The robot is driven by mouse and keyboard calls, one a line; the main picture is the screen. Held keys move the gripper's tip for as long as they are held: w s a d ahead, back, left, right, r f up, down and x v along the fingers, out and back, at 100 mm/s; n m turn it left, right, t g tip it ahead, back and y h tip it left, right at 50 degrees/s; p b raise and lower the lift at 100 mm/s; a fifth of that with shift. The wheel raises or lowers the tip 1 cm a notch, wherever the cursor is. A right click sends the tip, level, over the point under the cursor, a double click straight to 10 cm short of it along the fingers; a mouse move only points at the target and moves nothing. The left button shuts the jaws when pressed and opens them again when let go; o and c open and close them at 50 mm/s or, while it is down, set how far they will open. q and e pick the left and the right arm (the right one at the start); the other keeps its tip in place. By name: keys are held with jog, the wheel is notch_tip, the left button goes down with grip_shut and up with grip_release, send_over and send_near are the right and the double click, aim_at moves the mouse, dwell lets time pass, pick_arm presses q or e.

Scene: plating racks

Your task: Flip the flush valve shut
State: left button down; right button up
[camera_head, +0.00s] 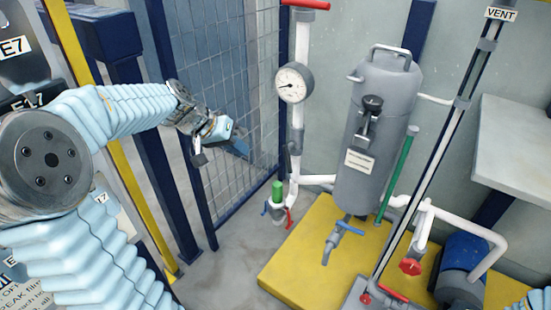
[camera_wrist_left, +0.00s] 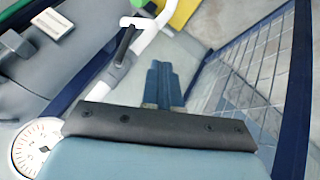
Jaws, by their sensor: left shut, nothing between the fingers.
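My left gripper (camera_head: 243,150) reaches in front of the mesh fence, left of the white vertical pipe, apart from it. In the left wrist view its fingers (camera_wrist_left: 163,85) are together and empty. No label names the flush valve. A black lever (camera_wrist_left: 124,45) shows on the white pipe in the left wrist view, beyond the fingers and to their left. A blue-handled valve (camera_head: 342,232) sits under the grey tank. My right gripper is out of view.
A pressure gauge (camera_head: 293,83) is on the white pipe, below a red handle (camera_head: 306,4). The grey tank (camera_head: 380,125) stands over a yellow base (camera_head: 305,250). The mesh fence (camera_head: 225,75) is close behind my gripper. A red knob (camera_head: 411,267) is at lower right.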

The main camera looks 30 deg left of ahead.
aim_at(288, 160)
pick_arm(q)
jog(key=shift+f, duration=0.1)
jog(key=w+d+f+p, duration=0.1)
jog(key=w+d+f, duration=0.5)
jog(key=d+f, duration=0.1)
jog(key=shift+w, duration=0.4)
jog(key=shift+a, duration=0.1)
